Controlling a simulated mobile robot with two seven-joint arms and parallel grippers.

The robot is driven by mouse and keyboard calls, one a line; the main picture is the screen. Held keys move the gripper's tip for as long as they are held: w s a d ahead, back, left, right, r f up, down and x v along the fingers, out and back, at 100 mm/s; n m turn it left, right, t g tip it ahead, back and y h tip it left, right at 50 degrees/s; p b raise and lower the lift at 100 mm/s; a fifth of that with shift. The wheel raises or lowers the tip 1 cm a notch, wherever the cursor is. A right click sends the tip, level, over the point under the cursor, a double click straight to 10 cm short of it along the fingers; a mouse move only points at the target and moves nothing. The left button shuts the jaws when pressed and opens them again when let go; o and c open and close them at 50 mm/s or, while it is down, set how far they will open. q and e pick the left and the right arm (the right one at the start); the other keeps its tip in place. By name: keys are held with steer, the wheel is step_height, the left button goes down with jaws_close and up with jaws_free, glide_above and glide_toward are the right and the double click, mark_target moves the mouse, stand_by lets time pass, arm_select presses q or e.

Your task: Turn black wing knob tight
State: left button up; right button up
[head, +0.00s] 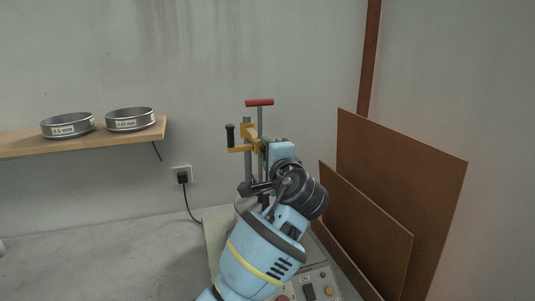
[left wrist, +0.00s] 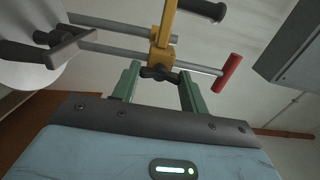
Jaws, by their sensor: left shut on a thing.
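The black wing knob (left wrist: 158,73) sits on the yellow clamp (left wrist: 164,42) of an upright metal-rod stand. In the left wrist view my left gripper (left wrist: 159,71) has its two green fingers at either side of the knob and is shut on it. In the head view my left arm comes up from below, and the left gripper (head: 264,149) reaches the yellow clamp (head: 249,134) from the right. The knob is hidden behind the gripper there. My right gripper is not in view.
A black grip (head: 230,135) sticks up left of the clamp, and a red-topped bar (head: 259,102) rises above it. A control panel (head: 318,284) is below. Brown boards (head: 400,180) lean at right. Two sieves (head: 67,125) stand on a shelf (head: 30,143). The bench (head: 120,255) is clear at left.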

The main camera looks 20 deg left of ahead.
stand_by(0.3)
arm_select(q)
steer(key=o, duration=1)
steer(key=v, duration=0.7)
steer(key=shift+s+d, duration=0.2)
steer(key=shift+s, duration=0.1)
steer(key=shift+f, duration=0.1)
